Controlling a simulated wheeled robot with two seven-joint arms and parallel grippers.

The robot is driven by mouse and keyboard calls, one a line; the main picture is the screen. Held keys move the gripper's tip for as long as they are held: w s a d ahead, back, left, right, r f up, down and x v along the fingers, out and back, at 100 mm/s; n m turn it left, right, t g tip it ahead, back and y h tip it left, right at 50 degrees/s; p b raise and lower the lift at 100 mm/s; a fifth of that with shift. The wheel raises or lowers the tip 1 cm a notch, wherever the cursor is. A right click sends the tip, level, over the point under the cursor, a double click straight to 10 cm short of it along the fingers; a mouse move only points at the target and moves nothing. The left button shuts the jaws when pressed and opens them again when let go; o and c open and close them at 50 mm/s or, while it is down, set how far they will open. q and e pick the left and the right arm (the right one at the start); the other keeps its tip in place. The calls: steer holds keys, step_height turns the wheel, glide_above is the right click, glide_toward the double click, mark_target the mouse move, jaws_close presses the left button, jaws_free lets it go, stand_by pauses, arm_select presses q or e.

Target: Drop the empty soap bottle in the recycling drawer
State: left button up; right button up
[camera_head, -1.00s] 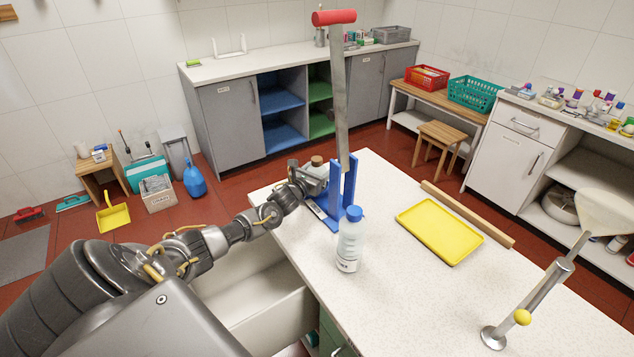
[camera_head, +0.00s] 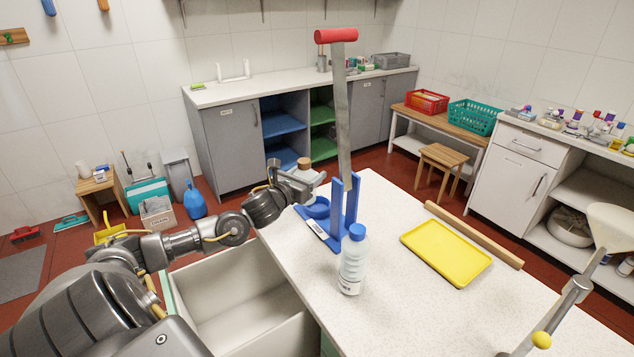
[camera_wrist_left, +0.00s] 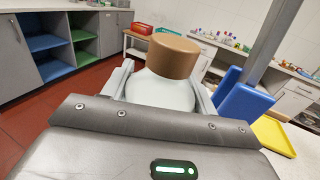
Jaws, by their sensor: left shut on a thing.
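My left gripper (camera_head: 310,182) is shut on a pale bottle with a brown cap, seen in the left wrist view (camera_wrist_left: 172,62). Only the bottle's upper part shows clearly there; its lower part is hidden by the gripper. In the head view the bottle's brown cap (camera_head: 304,163) shows above the gripper, just left of the blue stand. An open, pale drawer (camera_head: 225,300) stands out at the counter's left side, below and nearer than the gripper. Its visible inside looks empty.
A clear bottle with a blue cap (camera_head: 352,265) stands on the counter. The blue stand (camera_head: 325,225) with a tall red-topped metal bar (camera_head: 344,110) rises close to the gripper. A yellow tray (camera_head: 447,252) and a wooden bar (camera_head: 475,235) lie to the right.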

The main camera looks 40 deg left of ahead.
mark_target(304, 173)
arm_select(q)
steer(key=s, duration=0.1)
steer(key=s+d+r+b, duration=0.1)
steer(key=s, duration=0.1)
steer(key=s+r, duration=0.1)
steer(key=s, duration=0.1)
steer(key=shift+s+d+r, duration=0.1)
steer(key=shift+d+r, duration=0.1)
steer(key=shift+r, duration=0.05)
steer(key=shift+f, duration=0.1)
